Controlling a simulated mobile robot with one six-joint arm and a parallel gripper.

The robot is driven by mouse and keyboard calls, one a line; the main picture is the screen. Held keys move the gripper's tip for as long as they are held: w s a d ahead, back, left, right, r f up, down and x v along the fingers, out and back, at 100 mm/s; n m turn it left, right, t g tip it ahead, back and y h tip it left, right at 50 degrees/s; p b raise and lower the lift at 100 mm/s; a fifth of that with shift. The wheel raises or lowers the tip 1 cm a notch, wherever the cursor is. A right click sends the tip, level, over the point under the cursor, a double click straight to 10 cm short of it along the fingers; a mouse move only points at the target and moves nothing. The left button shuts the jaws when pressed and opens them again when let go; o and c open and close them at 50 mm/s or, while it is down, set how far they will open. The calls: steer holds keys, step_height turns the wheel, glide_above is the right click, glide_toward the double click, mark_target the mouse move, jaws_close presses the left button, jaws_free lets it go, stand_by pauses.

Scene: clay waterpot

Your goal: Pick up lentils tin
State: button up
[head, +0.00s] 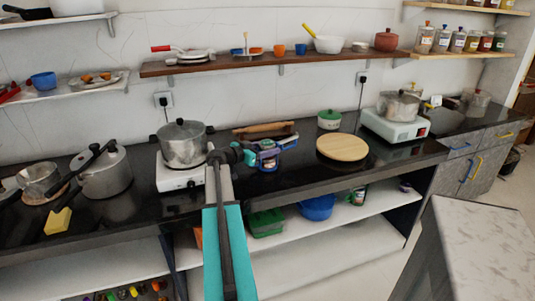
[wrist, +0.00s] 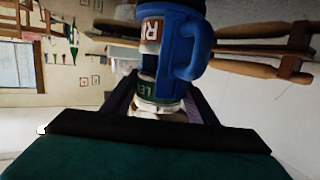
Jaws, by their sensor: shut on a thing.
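The lentils tin (wrist: 148,88), pale with a green band and the letters "LE", sits between the two dark fingers of my gripper (wrist: 160,110) in the wrist view. My gripper is shut on it. A blue container with a handle (wrist: 188,45) and a label starting with "R" is right beyond the tin; I cannot tell whether they touch. In the head view my gripper (head: 268,150) is over the dark counter, right of the stove with the steel pot.
A steel pot (head: 183,142) on a white stove stands left of my gripper. A wooden rolling pin (head: 263,129) lies behind it. A round wooden board (head: 342,147) and a green-and-white pot (head: 329,119) stand to the right. A wooden shelf (head: 225,67) hangs above.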

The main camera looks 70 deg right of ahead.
mark_target(267, 143)
steer(key=shift+r+b, duration=0.4)
steer(key=shift+r, duration=3.35)
